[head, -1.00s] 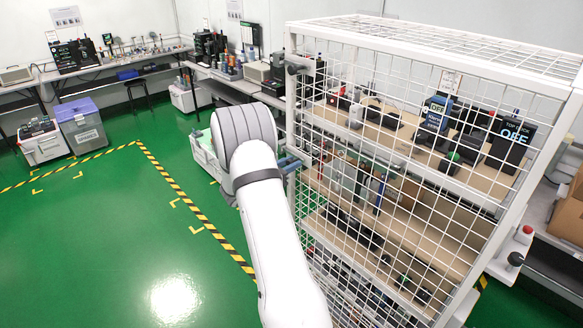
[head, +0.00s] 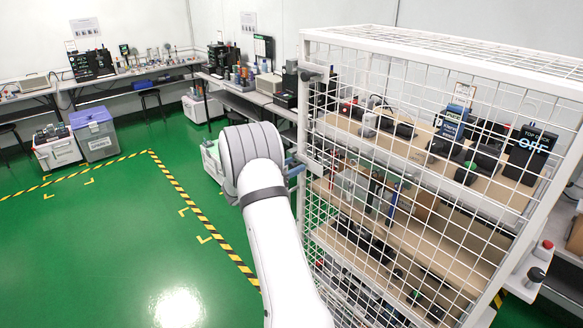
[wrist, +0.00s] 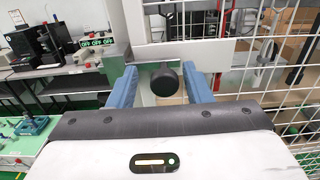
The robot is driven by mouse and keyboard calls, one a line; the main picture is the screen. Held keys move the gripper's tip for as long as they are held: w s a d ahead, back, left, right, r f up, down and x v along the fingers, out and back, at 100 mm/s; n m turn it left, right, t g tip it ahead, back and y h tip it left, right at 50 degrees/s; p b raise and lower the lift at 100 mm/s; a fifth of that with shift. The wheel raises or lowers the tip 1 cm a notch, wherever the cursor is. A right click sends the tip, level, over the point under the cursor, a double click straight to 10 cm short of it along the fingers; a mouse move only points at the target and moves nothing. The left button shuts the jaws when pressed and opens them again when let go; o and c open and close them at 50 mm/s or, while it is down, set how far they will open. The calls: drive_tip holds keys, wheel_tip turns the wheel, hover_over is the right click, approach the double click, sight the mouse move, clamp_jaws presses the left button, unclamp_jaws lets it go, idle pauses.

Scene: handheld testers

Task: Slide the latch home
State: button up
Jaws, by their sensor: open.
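A white wire-mesh cage (head: 318,110) stands at the right in the head view. In the wrist view a round black knob (wrist: 165,77) sits in front of a pale metal part at the cage's edge. I take it for the latch's knob; the rest of the latch is hard to make out. My gripper (wrist: 160,88) is open, with one blue finger on each side of the knob and gaps visible on both sides. In the head view my gripper (head: 294,165) is at the cage's left post, mostly hidden by my wrist, and the knob there cannot be told.
Another black knob (head: 310,75) is high on the cage's left post. The cage holds shelves with several handheld devices. A red button (head: 547,244) is at the far right. Benches (head: 140,72) line the back wall. The green floor (head: 100,240) at left is clear.

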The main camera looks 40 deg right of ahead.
drive_tip(key=a+b, duration=0.2)
drive_tip(key=a, duration=0.5)
drive_tip(key=shift+s+a, duration=0.3)
drive_tip(key=shift+a, duration=0.1)
drive_tip(key=s+a+r+m+g+y, duration=0.1)
drive_tip(key=s+a+r+m+y, duration=0.3)
drive_tip(key=s, duration=0.4)
drive_tip(key=s+a+r+m+g+y, duration=0.25)
drive_tip(key=s+a+m, duration=0.2)
drive_tip(key=s, duration=0.45)
drive_tip(key=s+a+f+m+t+y, duration=0.1)
drive_tip(key=s+a+m+t+y, duration=0.4)
drive_tip(key=s+a+m+y, duration=0.5)
drive_tip(key=s+a+y, duration=0.1)
drive_tip(key=s+a, duration=0.5)
drive_tip(key=a, duration=0.3)
drive_tip(key=shift+s, duration=0.15)
